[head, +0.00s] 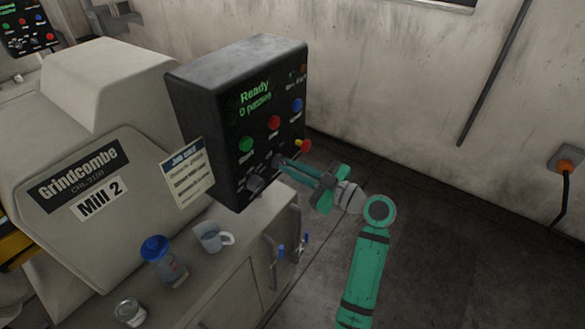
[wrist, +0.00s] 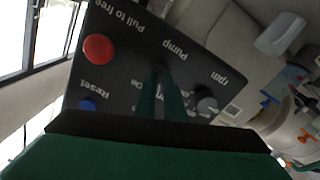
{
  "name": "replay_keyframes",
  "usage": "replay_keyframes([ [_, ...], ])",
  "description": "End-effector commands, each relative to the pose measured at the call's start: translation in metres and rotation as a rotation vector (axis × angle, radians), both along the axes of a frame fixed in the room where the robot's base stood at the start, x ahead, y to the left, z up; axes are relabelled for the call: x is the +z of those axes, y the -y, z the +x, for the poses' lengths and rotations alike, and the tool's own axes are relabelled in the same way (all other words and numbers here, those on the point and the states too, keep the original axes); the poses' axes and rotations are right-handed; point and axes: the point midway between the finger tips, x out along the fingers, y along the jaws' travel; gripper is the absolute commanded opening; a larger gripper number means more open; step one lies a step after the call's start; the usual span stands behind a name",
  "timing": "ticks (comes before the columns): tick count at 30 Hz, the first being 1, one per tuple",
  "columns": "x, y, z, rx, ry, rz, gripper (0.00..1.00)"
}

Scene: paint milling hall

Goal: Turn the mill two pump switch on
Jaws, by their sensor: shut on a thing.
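The black control box (head: 203,112) of the mill labelled Mill 2 (head: 100,198) stands on the cabinet, its display reading "Ready, 0 passes". The pump switch (head: 277,159) is a small dark knob low on its face. My gripper (head: 285,166) reaches the face from the right and is shut on this switch. In the wrist view, upside down, the closed fingers (wrist: 162,82) meet the panel at the "Pump" label (wrist: 174,49). The fingers hide most of the switch, so I cannot tell which way it points.
The floor at right is clear.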

Motion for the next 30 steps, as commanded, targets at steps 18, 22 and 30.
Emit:
replay_keyframes([
  [18, -0.0009, 0.0019, -0.0006, -0.004, -0.455, 0.329, 0.0],
  [22, -0.001, 0.0021, -0.0009, -0.004, -0.541, 0.391, 0.0],
  [30, -0.0011, 0.0023, -0.001, -0.005, -0.674, 0.488, 0.0],
])
